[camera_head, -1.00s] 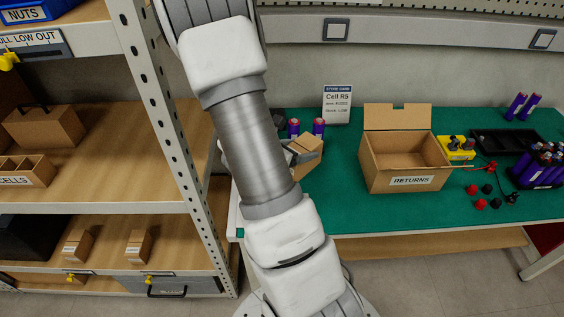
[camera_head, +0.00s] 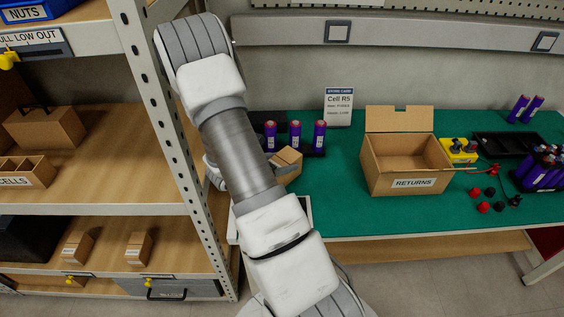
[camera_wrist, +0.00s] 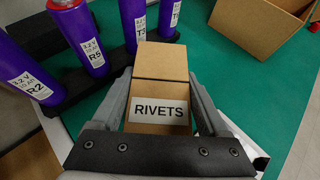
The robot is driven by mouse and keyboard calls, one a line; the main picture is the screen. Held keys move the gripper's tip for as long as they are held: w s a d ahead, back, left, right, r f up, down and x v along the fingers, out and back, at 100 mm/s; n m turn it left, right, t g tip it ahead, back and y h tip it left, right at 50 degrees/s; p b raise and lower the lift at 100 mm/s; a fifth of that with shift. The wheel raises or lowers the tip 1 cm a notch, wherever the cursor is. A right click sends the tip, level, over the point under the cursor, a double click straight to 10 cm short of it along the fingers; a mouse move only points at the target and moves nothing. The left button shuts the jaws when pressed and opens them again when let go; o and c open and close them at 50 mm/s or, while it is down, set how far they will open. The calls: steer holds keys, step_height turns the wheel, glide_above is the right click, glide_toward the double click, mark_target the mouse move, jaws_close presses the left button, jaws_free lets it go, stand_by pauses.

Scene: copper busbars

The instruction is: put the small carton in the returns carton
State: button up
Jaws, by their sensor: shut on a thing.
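The small carton (camera_wrist: 160,78) is a brown box labelled RIVETS. In the wrist view it sits between the two fingers of my gripper (camera_wrist: 160,100), which is shut on its sides. In the head view the small carton (camera_head: 287,163) shows beside my arm, over the left part of the green bench; my arm hides most of the gripper. The returns carton (camera_head: 403,168) is an open brown box with its back flap up and a RETURNS label in front. It stands to the right of the held carton, apart from it. Its corner (camera_wrist: 262,25) shows at the wrist view's top right.
A row of purple cells (camera_head: 295,137) stands in a black holder behind the held carton. A sign (camera_head: 338,106), a yellow device (camera_head: 457,150) and red and black caps (camera_head: 485,200) are near the returns carton. Green mat (camera_head: 335,190) is clear between the cartons. A shelf rack (camera_head: 165,130) stands left.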

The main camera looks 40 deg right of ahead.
steer(key=shift+f, duration=0.1)
steer(key=shift+f+b, duration=0.15)
steer(key=shift+b, duration=0.15)
steer(key=o, duration=1.6)
steer(key=shift+c, duration=0.2)
steer(key=shift+r, duration=0.2)
